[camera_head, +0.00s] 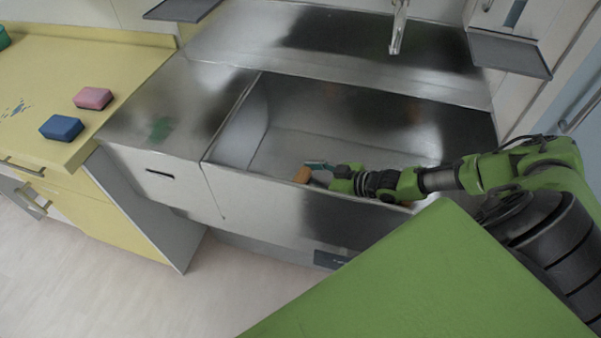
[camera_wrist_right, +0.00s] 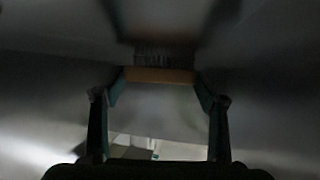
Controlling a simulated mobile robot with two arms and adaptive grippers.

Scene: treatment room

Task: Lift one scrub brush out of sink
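A scrub brush with an orange-brown back (camera_head: 302,174) is in the steel sink (camera_head: 258,165), close to its front wall. My right gripper (camera_head: 314,173) reaches into the sink from the right, with its fingertips at the brush. In the right wrist view the brush (camera_wrist_right: 160,75) lies crosswise between the tips of my right gripper (camera_wrist_right: 159,85), dark bristles pointing away. The fingers are wide apart, one at each end of the brush; whether they press on it is too dark to tell. My left gripper is not in view.
A faucet (camera_head: 398,28) hangs over the back of the sink. A yellow counter (camera_head: 60,75) at left carries a blue sponge (camera_head: 61,128) and a pink sponge (camera_head: 93,98). The steel drainboard (camera_head: 175,110) is clear. The sink's front wall stands close to my right gripper.

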